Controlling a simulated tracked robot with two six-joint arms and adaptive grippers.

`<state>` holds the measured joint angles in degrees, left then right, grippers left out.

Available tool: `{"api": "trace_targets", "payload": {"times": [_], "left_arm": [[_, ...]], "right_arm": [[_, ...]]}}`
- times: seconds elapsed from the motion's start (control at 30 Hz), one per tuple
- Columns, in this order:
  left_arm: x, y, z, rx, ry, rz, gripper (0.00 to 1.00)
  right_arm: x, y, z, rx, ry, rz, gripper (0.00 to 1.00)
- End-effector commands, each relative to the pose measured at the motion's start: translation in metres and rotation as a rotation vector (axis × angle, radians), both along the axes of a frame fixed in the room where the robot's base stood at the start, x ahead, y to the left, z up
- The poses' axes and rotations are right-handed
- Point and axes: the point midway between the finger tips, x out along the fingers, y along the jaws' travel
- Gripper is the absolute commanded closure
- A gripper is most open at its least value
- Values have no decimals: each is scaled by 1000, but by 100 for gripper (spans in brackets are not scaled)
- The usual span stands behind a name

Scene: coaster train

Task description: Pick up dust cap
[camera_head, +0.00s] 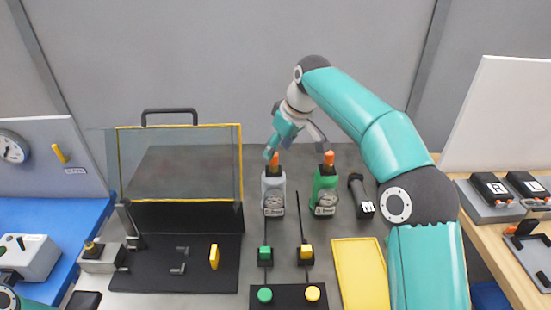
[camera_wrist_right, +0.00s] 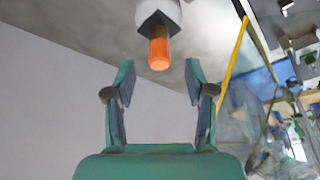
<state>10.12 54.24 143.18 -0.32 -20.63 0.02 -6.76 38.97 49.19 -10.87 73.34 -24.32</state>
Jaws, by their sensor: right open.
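Two orange caps show in the head view. One cap (camera_head: 275,160) tops a grey bottle-like unit (camera_head: 273,188) with a round gauge. The other cap (camera_head: 329,158) tops a green unit (camera_head: 325,187) of the same form. I cannot tell by name which is the dust cap. My right gripper (camera_head: 278,148) is open and close to the grey unit's cap. In the right wrist view an orange cap (camera_wrist_right: 159,54) lies just beyond the open fingertips (camera_wrist_right: 159,72), centred between them and apart from both. My left gripper is not in view.
A black cylinder (camera_head: 361,196) with a white label lies right of the green unit. A yellow tray (camera_head: 361,275) lies in front. A clear guard with a yellow frame (camera_head: 241,160) stands left. Green and yellow buttons (camera_head: 264,294) sit at the front. Dark devices (camera_head: 491,188) lie right.

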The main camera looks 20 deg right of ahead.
Motion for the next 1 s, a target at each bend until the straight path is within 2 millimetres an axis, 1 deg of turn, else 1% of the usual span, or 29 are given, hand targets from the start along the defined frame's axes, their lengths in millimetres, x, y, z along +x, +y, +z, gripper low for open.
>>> {"api": "trace_targets", "payload": {"times": [0.03, 0.1, 0.2, 0.3, 0.47, 0.5, 0.77, 0.8, 1.0], "left_arm": [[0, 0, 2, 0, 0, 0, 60], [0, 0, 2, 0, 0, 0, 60], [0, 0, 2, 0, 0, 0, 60], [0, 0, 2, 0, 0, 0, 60], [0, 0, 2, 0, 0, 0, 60], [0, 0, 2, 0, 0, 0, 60], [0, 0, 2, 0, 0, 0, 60], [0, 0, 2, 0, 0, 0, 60], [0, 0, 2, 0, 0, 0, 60]], "right_arm": [[3, 2, -8, 0, 6, 1, 45], [7, 4, -17, 0, 4, 1, 45], [11, 6, -27, 0, 2, 2, 45], [12, 7, -31, 0, 2, 2, 45], [12, 7, -30, 0, 1, 1, 45], [12, 7, -30, 0, 1, 1, 47], [12, 6, -30, 0, 1, 0, 90], [12, 6, -30, 0, 1, 0, 93], [12, 6, -30, 0, 1, 0, 93]]}}
